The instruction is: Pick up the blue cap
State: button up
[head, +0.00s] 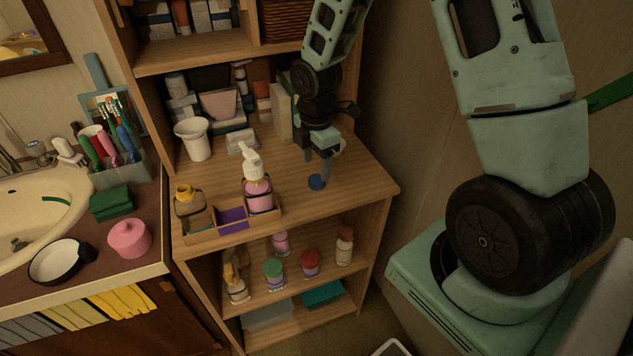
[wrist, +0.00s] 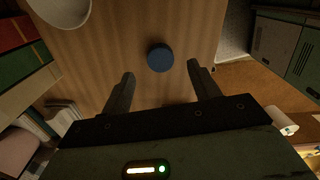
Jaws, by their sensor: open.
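The blue cap (head: 317,182) is a small round dark-blue disc lying on the wooden shelf top. In the wrist view the cap (wrist: 160,58) lies on bare wood, just beyond the fingertips and between their lines. My gripper (head: 326,182) comes down from above at the cap in the head view. In the wrist view my gripper (wrist: 160,75) has its two fingers spread wide with nothing between them. The exact height of the fingertips over the wood is hard to tell.
A pink pump bottle (head: 258,190) and an amber bottle (head: 192,208) stand in a wooden tray (head: 228,238) to the left. A white cup (head: 193,139) and boxes are behind. Another white round thing (wrist: 62,8) shows near the cap. The shelf's front right is clear.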

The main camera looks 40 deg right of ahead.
aim_at(316, 179)
notch_tip(316, 179, down, 5)
jog(key=shift+r, duration=0.2)
jog(key=c, duration=1.1)
jog(key=shift+o, duration=0.2)
jog(key=shift+r, duration=0.1)
